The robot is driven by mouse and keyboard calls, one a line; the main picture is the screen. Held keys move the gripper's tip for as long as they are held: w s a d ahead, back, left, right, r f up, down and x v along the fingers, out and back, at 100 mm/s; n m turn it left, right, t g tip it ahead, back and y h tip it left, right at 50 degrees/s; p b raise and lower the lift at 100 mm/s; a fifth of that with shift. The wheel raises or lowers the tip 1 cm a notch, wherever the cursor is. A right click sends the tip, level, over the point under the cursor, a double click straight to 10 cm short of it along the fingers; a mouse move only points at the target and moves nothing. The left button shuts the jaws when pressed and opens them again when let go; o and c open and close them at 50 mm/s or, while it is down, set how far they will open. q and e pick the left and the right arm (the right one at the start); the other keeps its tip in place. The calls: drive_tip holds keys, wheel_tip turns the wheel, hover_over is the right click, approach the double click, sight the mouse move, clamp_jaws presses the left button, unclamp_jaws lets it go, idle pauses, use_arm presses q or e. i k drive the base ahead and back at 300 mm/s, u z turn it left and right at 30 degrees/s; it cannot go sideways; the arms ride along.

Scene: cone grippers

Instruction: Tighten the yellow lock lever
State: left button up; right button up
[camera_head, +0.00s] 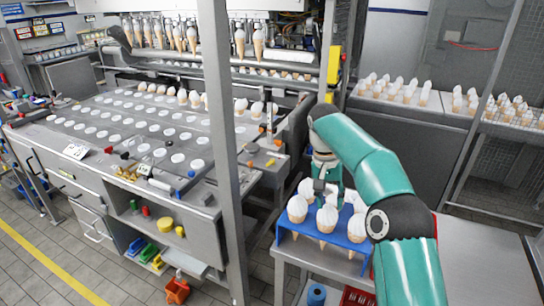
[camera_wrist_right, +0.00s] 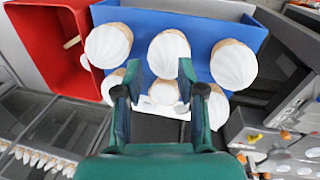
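A yellow block-like part (camera_head: 334,65) sits on the right upright of the cone machine; I cannot tell whether it is the lock lever. My right gripper (camera_head: 325,180) is low over the blue cone holder (camera_head: 350,243), well below and in front of that yellow part. In the right wrist view its two fingers (camera_wrist_right: 163,70) are apart, with a white-topped cone (camera_wrist_right: 165,92) showing in the gap beyond them. I cannot tell whether they touch any cone. My left gripper is not in view.
Several white-topped cones (camera_head: 298,208) stand in the blue holder. A red bin (camera_wrist_right: 62,50) is beside it in the wrist view. A grey post (camera_head: 222,150) stands between the machine's plate table and my right arm. More cones (camera_head: 400,90) stand on the back shelf.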

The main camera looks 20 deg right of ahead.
sight(271, 162)
drive_tip(key=i, duration=1.55)
drive_tip(key=u, duration=0.05)
